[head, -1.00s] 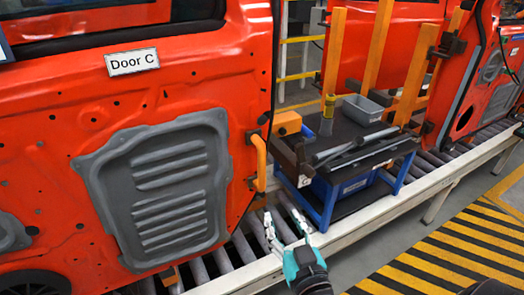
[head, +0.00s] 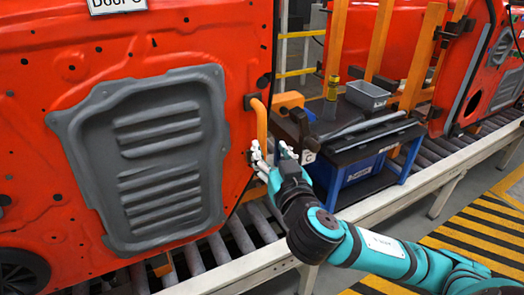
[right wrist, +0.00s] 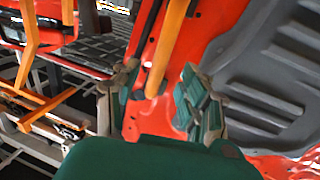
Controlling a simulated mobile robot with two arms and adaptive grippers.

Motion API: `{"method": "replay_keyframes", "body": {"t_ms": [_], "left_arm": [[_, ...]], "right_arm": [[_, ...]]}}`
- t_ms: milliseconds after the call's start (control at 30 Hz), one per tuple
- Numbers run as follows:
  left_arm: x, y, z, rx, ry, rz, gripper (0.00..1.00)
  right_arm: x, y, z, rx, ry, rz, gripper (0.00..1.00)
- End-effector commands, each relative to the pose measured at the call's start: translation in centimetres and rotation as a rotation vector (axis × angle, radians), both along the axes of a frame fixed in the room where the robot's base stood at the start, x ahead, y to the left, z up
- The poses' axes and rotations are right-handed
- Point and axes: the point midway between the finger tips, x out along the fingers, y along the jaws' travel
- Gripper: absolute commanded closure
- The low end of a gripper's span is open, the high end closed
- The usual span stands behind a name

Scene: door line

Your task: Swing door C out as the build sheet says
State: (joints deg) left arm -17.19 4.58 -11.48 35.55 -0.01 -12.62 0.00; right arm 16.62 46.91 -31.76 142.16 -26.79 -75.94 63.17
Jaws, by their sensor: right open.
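Door C is the large red door panel (head: 30,180) on the left, with a grey ribbed insert (head: 148,165). Its white label (head: 118,4) is partly cut off at the top of the head view. An orange bar handle (head: 260,125) stands on the door's right edge. My right gripper (head: 271,154) is open at the handle's lower end. In the right wrist view, the handle (right wrist: 168,48) runs down between the spread fingers (right wrist: 160,95), apart from both. My left gripper is not in view.
A dark-topped cart (head: 365,143) with blue legs stands right of the door, holding a grey bin (head: 367,95) and a yellow-capped bottle (head: 332,90). Roller conveyor (head: 240,235) runs below. Another red door (head: 480,70) is at far right.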

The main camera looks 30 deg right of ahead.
Motion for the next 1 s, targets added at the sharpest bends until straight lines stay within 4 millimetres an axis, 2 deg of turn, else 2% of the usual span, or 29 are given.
{"method": "replay_keyframes", "body": {"t_ms": [33,200,233,300,600,967,1000], "left_arm": [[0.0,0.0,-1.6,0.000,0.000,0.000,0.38],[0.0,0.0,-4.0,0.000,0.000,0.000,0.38],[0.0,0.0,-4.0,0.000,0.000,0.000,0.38],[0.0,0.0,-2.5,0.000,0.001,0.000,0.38],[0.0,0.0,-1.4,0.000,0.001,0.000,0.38],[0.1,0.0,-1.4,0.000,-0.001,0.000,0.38],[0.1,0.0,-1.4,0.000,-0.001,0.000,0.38]], "right_arm": [[0.3,-0.1,-0.6,0.000,-0.007,0.000,0.56],[1.0,-0.2,-0.4,-0.003,-0.006,0.005,0.56],[1.3,-0.2,-0.2,-0.005,-0.004,0.005,0.56],[2.7,-0.5,0.5,-0.008,0.002,0.003,0.56],[6.2,-1.2,0.3,-0.005,0.001,0.004,0.56],[6.7,-1.3,0.1,-0.004,0.001,0.006,0.56],[6.7,-1.3,0.1,-0.004,0.001,0.006,0.60]]}}
